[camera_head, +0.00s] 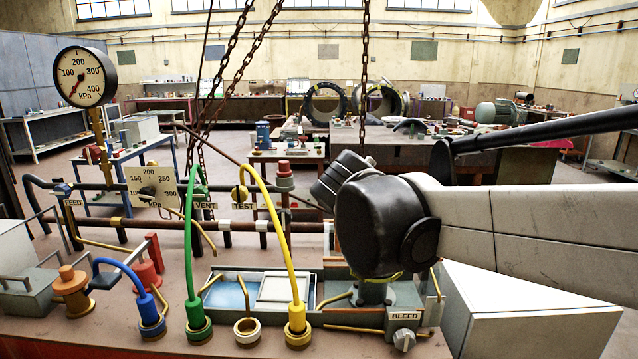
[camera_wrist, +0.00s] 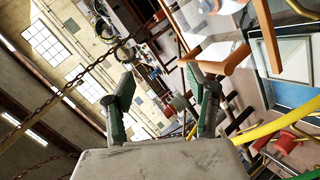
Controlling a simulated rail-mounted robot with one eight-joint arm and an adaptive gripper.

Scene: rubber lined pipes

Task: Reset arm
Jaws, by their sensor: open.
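My gripper (camera_wrist: 160,82) shows in the wrist view with its two dark green fingers spread wide apart. No object is held between them; the background shows through the gap. The wrist view is tilted, and a yellow hose (camera_wrist: 262,126) runs beside the right finger, apart from it as far as I can tell. In the head view my white arm comes in from the right and ends in a bulky black joint above the bench. The gripper's fingers cannot be made out there, hidden by the arm.
The bench (camera_head: 110,335) carries a green hose (camera_head: 188,235), the arched yellow hose (camera_head: 285,240) and a blue hose (camera_head: 125,272). A pressure gauge (camera_head: 85,76) stands at left. Chains (camera_head: 364,75) hang behind my arm. A BLEED valve (camera_head: 404,338) and a white box (camera_head: 530,310) sit below it.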

